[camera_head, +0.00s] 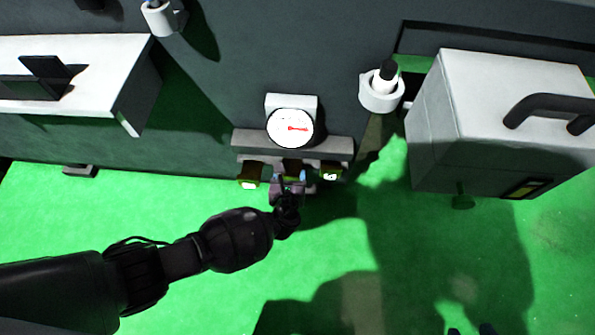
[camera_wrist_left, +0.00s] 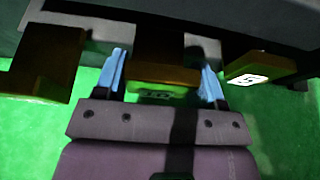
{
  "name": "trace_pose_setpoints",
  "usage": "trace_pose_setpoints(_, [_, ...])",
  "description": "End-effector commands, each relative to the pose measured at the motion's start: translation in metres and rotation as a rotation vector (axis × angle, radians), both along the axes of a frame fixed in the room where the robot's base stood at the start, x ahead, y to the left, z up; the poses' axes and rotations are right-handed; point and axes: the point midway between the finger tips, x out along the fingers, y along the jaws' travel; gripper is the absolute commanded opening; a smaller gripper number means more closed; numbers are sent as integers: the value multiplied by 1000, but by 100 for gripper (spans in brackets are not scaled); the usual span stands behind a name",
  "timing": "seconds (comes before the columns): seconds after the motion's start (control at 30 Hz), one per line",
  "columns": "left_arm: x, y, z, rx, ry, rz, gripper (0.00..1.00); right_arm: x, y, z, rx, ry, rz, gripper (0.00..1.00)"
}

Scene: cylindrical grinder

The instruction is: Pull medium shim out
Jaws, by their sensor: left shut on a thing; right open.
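Three brownish-yellow shims with small pale labels sit in a row under the grey ledge below the round dial. The medium shim (camera_head: 293,167) is the middle one, and it also shows in the left wrist view (camera_wrist_left: 165,75). My left gripper (camera_head: 288,177) has its blue fingertips on both sides of this shim and is shut on it; its fingers also show in the left wrist view (camera_wrist_left: 165,78). The shim's far end is hidden under the ledge. My right gripper (camera_head: 470,331) shows only as two separated fingertips at the bottom edge, open and apart from everything.
The left shim (camera_head: 250,173) and right shim (camera_head: 331,171) stand close beside my left gripper. The dial gauge (camera_head: 291,127) sits above the ledge (camera_head: 335,146). A white-topped box with a black handle (camera_head: 500,95) is at right. The green surface in front is clear.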

Motion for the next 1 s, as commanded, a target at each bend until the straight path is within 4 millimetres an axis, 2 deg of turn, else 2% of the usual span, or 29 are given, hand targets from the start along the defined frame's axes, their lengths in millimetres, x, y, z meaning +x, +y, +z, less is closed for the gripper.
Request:
trace_pose_setpoints(0.1, [-16, 3, 0, 1, 5, 0, 21, 2, 0, 3, -11, 11, 3, 43])
trace_pose_setpoints(0.2, [-23, 2, -1, 1, 5, -3, 21, 1, 1, 2, -13, 22, 5, 43])
trace_pose_setpoints(0.53, [-28, 2, -4, 1, 9, -3, 21, 1, 2, 0, -11, 32, 4, 43])
trace_pose_setpoints(0.57, [-28, 2, -4, 1, 9, -3, 67, 1, 2, 0, -12, 30, 4, 43])
trace_pose_setpoints(0.7, [-27, 2, -3, 1, 7, -3, 88, 1, 1, 1, -11, 29, 4, 43])
trace_pose_setpoints(1.0, [-24, 2, -1, 1, 3, -1, 89, 1, 1, 2, -12, 24, 4, 43])
